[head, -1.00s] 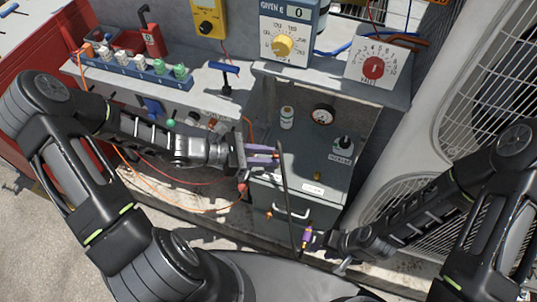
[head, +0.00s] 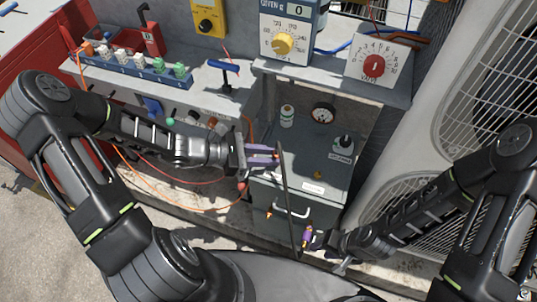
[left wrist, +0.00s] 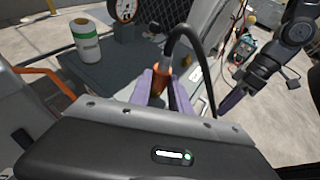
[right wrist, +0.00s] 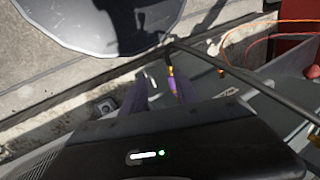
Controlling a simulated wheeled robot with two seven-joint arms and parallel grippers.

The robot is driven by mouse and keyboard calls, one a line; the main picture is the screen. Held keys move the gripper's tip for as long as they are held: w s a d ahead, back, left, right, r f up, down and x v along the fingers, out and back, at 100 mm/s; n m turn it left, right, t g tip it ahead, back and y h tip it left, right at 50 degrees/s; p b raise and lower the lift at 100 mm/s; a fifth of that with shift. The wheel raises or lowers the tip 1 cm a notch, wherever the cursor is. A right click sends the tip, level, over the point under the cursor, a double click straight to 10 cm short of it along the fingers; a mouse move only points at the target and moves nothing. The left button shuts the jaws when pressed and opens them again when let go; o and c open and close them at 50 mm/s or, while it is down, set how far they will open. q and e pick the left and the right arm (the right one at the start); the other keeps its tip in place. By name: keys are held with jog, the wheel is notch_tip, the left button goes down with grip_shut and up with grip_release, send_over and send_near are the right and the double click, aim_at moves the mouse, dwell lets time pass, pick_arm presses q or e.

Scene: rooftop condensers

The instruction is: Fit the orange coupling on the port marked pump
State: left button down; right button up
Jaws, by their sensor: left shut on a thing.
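My left gripper (head: 266,155) is shut on the orange coupling (left wrist: 161,77), held between the purple fingers. It shows in the left wrist view with a black hose (left wrist: 186,30) arching up from it. The gripper is above the left part of the grey cabinet top (head: 292,160). A small brass fitting (head: 318,175) stands near the cabinet's front edge by a white label (head: 312,188). A black-topped fitting (head: 345,143) with another label is further right. I cannot read which label says pump. My right gripper (head: 308,237) is low in front of the cabinet; its fingers look apart.
A white bottle (head: 287,116) and a round gauge (head: 323,113) stand at the back of the cabinet top. The hose hangs down past the cabinet's drawer handle (head: 291,211). A shelf with a red-knob dial box (head: 376,66) overhangs behind. A condenser unit (head: 445,110) stands right.

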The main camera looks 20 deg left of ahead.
pick_arm(q)
jog(key=shift+f, duration=0.2)
jog(key=c, duration=1.1)
grip_release()
notch_tip(320, 180, up, 8)
jog(key=p, duration=0.6)
jog(key=shift+f, duration=0.2)
